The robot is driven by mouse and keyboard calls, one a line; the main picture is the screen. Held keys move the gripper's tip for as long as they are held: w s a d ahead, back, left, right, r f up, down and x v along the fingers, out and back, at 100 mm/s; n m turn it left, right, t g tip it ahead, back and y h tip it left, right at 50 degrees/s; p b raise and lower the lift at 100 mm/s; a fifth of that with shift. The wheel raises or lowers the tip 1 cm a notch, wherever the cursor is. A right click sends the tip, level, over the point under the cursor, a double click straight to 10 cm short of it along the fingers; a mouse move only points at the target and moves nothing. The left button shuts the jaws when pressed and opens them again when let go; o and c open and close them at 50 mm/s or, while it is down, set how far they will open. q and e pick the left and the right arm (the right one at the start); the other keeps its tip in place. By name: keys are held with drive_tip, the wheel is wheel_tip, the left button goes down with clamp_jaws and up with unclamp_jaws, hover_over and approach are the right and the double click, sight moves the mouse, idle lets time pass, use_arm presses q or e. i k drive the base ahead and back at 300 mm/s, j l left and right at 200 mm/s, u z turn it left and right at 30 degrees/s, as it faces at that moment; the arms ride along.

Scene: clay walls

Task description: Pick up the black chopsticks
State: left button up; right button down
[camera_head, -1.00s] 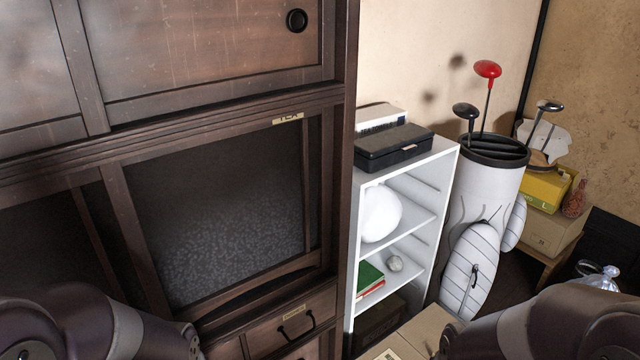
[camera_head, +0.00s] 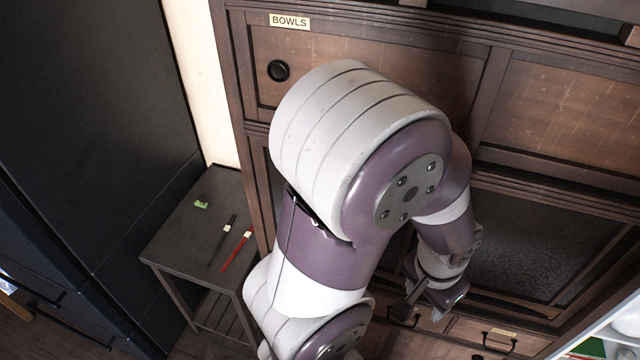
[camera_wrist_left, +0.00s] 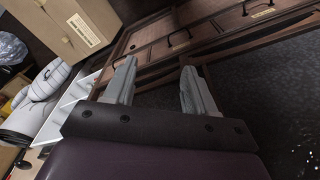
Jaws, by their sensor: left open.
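The black chopsticks (camera_head: 222,240) lie on a small dark side table (camera_head: 178,225) at the left of the head view, held by a small white band. Red chopsticks (camera_head: 237,250) lie just right of them. My left gripper (camera_head: 422,300) is in front of the cabinet's lower drawers, well to the right of the table and apart from it. In the left wrist view its two fingers (camera_wrist_left: 157,85) are spread with nothing between them. The chopsticks are not in the wrist view. My right gripper is not in view.
A wooden cabinet (camera_head: 380,50) with a "BOWLS" label stands behind my left arm. A tall black unit (camera_head: 90,130) borders the table on the left. A small green object (camera_head: 201,205) lies on the table. A white shelf (camera_head: 610,325) is at lower right.

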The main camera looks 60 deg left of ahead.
sight(227, 228)
drive_tip(key=j+u, duration=0.1)
drive_tip(key=u, duration=0.3)
drive_tip(key=j+u, duration=0.1)
drive_tip(key=u, duration=0.35)
drive_tip(key=j+u, duration=0.1)
drive_tip(key=u, duration=0.3)
drive_tip(key=j+u, duration=0.15)
drive_tip(key=u, duration=0.3)
drive_tip(key=j+u, duration=0.1)
drive_tip(key=u, duration=0.3)
drive_tip(key=i+j, duration=0.1)
drive_tip(key=j, duration=0.25)
drive_tip(key=i+j+u, duration=0.1)
drive_tip(key=j, duration=0.2)
